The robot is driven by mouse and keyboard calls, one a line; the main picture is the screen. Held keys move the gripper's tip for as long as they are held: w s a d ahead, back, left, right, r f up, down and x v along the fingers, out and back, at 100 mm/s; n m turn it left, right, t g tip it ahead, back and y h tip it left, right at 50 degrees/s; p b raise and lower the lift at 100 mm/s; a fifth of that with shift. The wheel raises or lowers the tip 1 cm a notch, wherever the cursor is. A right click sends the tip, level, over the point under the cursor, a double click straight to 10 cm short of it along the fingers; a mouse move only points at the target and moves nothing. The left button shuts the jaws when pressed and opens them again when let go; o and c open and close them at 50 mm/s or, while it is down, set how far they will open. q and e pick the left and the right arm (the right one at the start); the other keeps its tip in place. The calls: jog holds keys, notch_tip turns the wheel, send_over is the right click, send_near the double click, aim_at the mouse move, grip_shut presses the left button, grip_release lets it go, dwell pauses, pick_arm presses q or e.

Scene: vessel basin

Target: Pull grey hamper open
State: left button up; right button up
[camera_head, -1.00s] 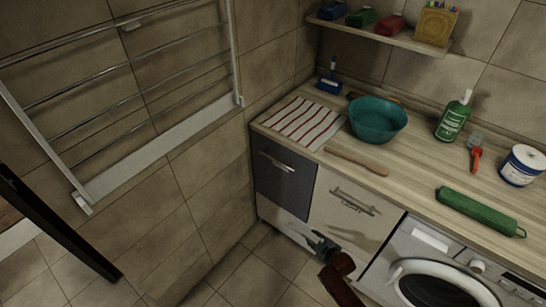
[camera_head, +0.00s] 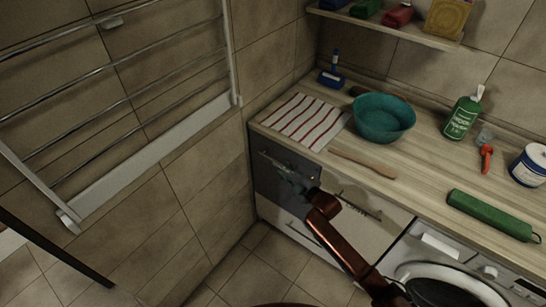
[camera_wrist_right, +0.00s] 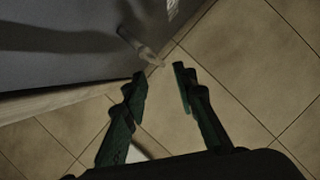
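The grey hamper (camera_head: 268,187) is the dark grey front at the left end of the counter unit, and it looks closed. Its bar handle (camera_head: 268,158) runs across its upper part; the handle's right part is hidden behind my gripper in the head view. My right gripper (camera_head: 284,170) is in front of the hamper's upper right. In the right wrist view its two green fingers (camera_wrist_right: 159,71) are apart with nothing between them. The handle (camera_wrist_right: 138,43) shows there just beyond the fingertips, its near end close to the gap. My left gripper is not in view.
A pale cabinet front (camera_head: 345,215) with its own handle is right of the hamper, then a washing machine (camera_head: 440,280). The counter above holds a striped cloth (camera_head: 302,121), teal basin (camera_head: 383,118) and wooden stick (camera_head: 362,164). A drying rack (camera_head: 130,155) hangs left. Floor in front is clear.

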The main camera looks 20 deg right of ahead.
aim_at(275, 161)
jog(key=shift+x, duration=1.05)
jog(key=b+x, duration=0.1)
jog(key=x, duration=0.4)
jog(key=shift+w+d+f+b, duration=0.1)
jog(key=shift+b, duration=0.3)
jog(key=shift+w, duration=0.2)
jog(key=shift+c, duration=0.7)
jog(key=c, duration=0.3)
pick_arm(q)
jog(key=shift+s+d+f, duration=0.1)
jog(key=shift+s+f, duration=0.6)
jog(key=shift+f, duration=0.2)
pick_arm(e)
grip_shut()
